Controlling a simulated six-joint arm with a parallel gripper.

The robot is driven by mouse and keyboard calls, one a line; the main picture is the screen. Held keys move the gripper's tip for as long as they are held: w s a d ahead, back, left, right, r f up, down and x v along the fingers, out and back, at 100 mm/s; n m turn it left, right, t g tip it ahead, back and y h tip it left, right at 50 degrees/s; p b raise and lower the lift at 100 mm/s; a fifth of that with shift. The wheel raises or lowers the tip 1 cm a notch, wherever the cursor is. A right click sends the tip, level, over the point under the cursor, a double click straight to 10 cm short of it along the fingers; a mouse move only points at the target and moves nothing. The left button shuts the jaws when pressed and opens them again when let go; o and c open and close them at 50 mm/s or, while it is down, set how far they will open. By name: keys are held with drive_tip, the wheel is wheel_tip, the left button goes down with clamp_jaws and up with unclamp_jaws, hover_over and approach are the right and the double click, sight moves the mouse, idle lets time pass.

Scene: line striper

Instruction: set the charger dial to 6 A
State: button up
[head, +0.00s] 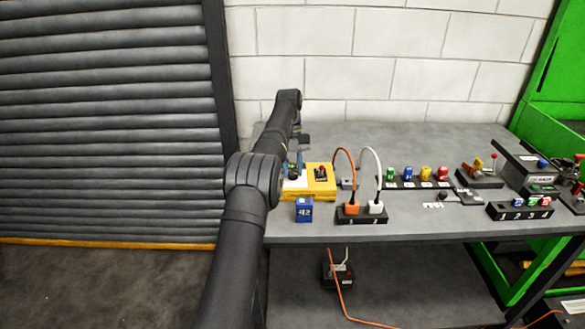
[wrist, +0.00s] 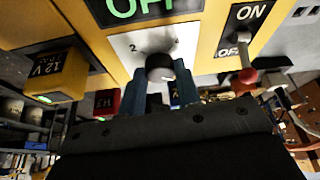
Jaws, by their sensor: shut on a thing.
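The yellow charger (head: 322,178) stands on the bench in the head view, partly hidden by my arm. In the wrist view its white dial plate (wrist: 130,48) shows the marks 2 and 4; other marks are hidden or unclear. The round dark dial knob (wrist: 159,66) sits on this plate. My gripper (wrist: 170,84) has its two blue fingers at the knob, one on each side, and is shut on it. I cannot tell which mark the knob points at. The green display (wrist: 138,9) appears to read OFF and is cut by the frame edge.
A toggle switch with a red tip (wrist: 247,74), marked ON and OFF, is close to the right of the dial. A blue block (head: 304,211) stands before the charger. Orange and white plugs (head: 352,209) with looping cables stand to its right.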

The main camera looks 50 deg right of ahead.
idle(0.3)
drive_tip(key=o, duration=1)
